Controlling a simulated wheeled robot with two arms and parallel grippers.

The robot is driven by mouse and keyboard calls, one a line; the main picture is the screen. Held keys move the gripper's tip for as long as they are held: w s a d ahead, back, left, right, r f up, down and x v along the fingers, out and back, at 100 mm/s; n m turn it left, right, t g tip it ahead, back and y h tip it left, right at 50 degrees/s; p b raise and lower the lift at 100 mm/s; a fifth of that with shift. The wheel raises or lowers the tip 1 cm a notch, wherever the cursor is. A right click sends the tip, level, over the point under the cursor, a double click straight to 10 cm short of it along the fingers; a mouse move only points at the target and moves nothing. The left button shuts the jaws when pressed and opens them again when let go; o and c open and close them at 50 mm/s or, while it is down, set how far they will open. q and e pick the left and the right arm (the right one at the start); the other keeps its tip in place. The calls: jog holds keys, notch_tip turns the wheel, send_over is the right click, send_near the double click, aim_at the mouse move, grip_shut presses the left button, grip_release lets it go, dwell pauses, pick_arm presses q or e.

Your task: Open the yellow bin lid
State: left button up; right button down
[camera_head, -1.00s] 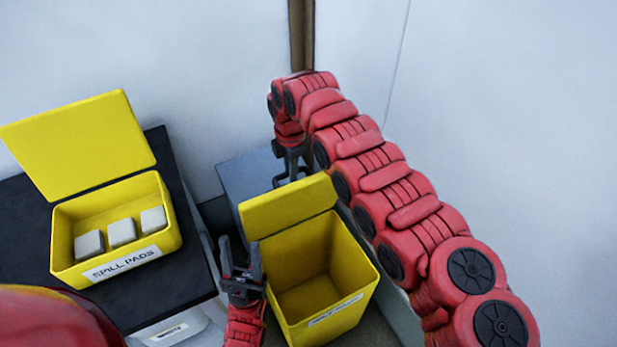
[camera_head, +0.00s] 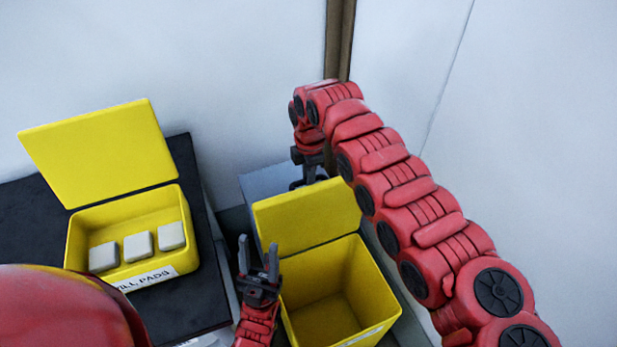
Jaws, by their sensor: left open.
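The open yellow bin (camera_head: 375,285) stands low, right of centre, its inside empty where I can see it. Its yellow lid (camera_head: 308,212) is raised and stands up along the bin's back edge. My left gripper (camera_head: 258,250) is open and empty, pointing up beside the bin's left wall; I cannot tell whether it touches. My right gripper (camera_head: 308,180) hangs downward behind the raised lid, near its top edge. The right fingers are small, dark and partly hidden, so their opening and any contact with the lid are unclear.
A yellow spill pads box (camera_head: 182,258) with its lid (camera_head: 98,155) open holds three pale pads on a black-topped counter (camera_head: 190,165) at left. A grey-blue surface (camera_head: 262,183) lies behind the bin. White walls close off the back and right.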

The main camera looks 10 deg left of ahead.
jog(key=c, duration=0.8)
grip_release()
jog(key=shift+r, duration=0.15)
notch_tip(320, 180, up, 17)
jog(key=shift+s+d+r, duration=0.15)
jog(key=shift+s+d, duration=0.2)
jog(key=shift+s, duration=0.1)
